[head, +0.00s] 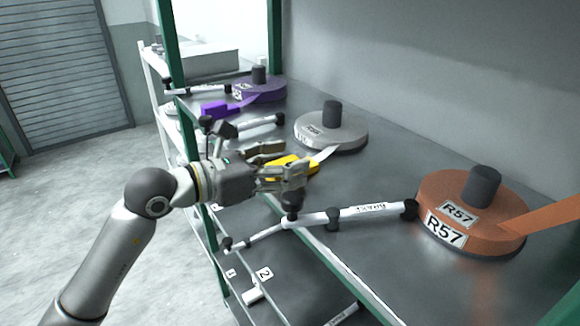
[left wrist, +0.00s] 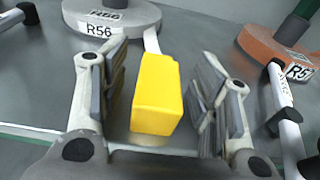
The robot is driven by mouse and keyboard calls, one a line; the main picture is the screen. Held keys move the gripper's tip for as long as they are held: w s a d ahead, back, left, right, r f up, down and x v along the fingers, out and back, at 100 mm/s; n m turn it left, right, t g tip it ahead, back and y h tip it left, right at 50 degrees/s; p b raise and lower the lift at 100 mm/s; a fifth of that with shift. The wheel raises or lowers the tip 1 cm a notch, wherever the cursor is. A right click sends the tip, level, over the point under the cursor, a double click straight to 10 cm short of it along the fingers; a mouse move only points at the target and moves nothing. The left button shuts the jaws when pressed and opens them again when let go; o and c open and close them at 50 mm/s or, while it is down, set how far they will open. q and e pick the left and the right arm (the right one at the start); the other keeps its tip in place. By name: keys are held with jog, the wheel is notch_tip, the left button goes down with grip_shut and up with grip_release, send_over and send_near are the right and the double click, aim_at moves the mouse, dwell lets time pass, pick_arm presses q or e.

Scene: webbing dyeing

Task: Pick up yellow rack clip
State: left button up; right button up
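The yellow rack clip (head: 292,167) lies at the shelf's front edge, at the end of a pale webbing strip from the grey reel (head: 331,131). My left gripper (head: 281,168) is at the clip, its fingers either side of it. In the left wrist view the yellow clip (left wrist: 156,95) stands between the two open fingers (left wrist: 160,100), with a visible gap on each side. The grey reel, labelled R56 (left wrist: 118,18), is just beyond the clip there. My right gripper is not in view.
An orange reel labelled R57 (head: 470,213) sits to the right, and a purple reel (head: 260,89) with a purple clip (head: 214,108) to the left. White bars with black joints (head: 350,212) run beside the gripper. A lower shelf (head: 300,284) shows below.

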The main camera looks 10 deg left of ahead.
pick_arm(q)
jog(key=c, duration=1)
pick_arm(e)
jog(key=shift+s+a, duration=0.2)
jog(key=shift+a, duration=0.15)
pick_arm(q)
jog(key=shift+r+b, duration=0.55)
jog(key=shift+r, duration=0.15)
jog(key=s+d+r+b, duration=0.1)
jog(key=s+d+r, duration=0.1)
jog(key=s+r, duration=0.1)
jog(key=s+d+r+b, duration=0.2)
jog(key=s+r, duration=0.2)
jog(key=s, duration=0.1)
jog(key=s+d+r+b, duration=0.2)
jog(key=s+r, duration=0.2)
jog(key=shift+s+r, duration=0.25)
jog(key=shift+s, duration=0.05)
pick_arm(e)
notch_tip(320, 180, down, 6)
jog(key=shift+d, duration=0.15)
